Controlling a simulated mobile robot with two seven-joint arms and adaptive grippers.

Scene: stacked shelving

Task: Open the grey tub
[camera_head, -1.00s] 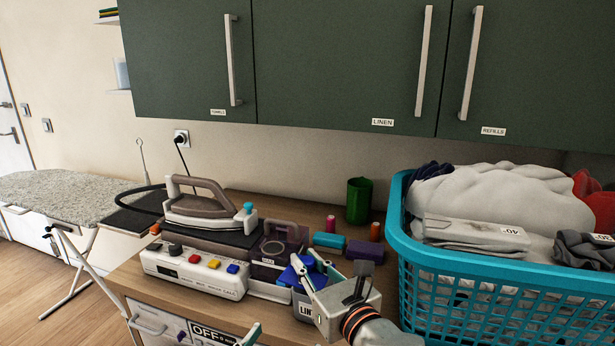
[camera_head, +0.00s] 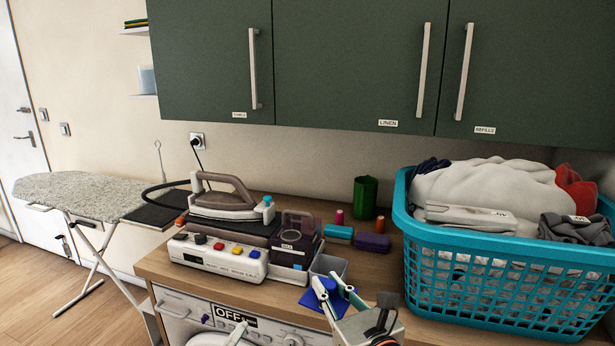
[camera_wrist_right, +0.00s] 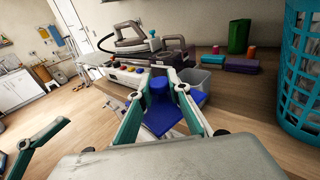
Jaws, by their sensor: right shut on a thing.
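The grey tub (camera_head: 329,266) stands uncovered on the wooden counter, just right of the iron station; it also shows in the right wrist view (camera_wrist_right: 198,78). Its blue lid (camera_head: 328,297) is off it, tilted, in front of it and near the counter's front edge. My right gripper (camera_head: 326,280) is shut on the lid's knob; in the wrist view its fingers (camera_wrist_right: 158,84) flank the knob of the blue lid (camera_wrist_right: 162,118). A fingertip of my left gripper (camera_head: 238,334) shows at the bottom edge; the rest is cut off.
The iron station (camera_head: 215,255) with coloured buttons and a clear-lidded box (camera_head: 292,244) stand left of the tub. Behind are a green cup (camera_head: 365,197), thread spools and a purple block (camera_head: 372,243). A teal laundry basket (camera_head: 500,255) fills the right. A washing machine is below.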

